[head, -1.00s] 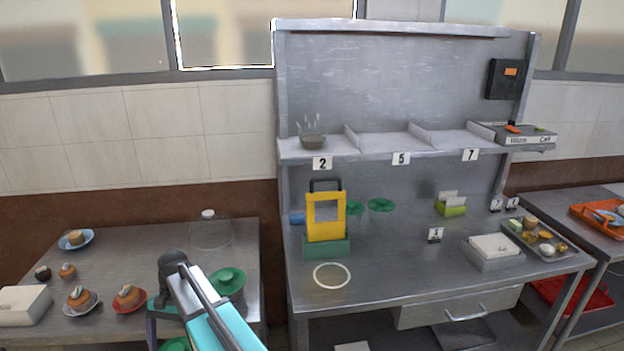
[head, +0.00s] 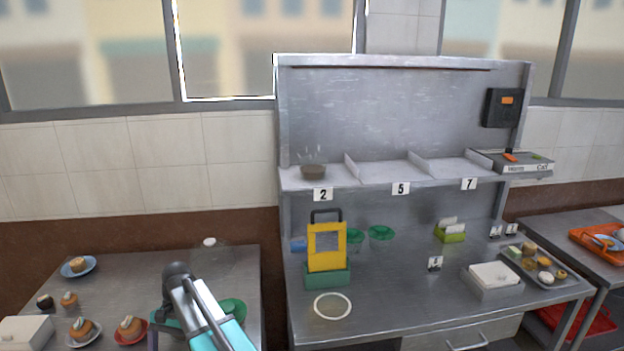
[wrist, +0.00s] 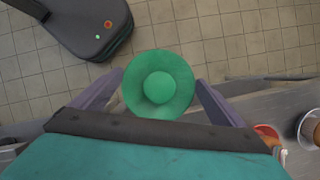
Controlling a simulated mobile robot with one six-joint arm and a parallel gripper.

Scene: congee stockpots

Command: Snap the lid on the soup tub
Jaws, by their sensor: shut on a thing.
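My gripper (wrist: 158,92) is shut on a round green lid (wrist: 160,70) with a raised middle, one purple finger on each side. In the head view the gripper is low on the left, over the near part of the left table, and its fingertips are mostly hidden by my arm. I cannot tell which tub is the soup tub.
A yellow frame (head: 341,246) in a green base and a pale ring (head: 333,306) are on the right counter. A steaming bowl (head: 313,172) sits on the shelf by sign 2. Food on a blue plate (head: 78,266) and a red plate (head: 130,338) crowds the left table.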

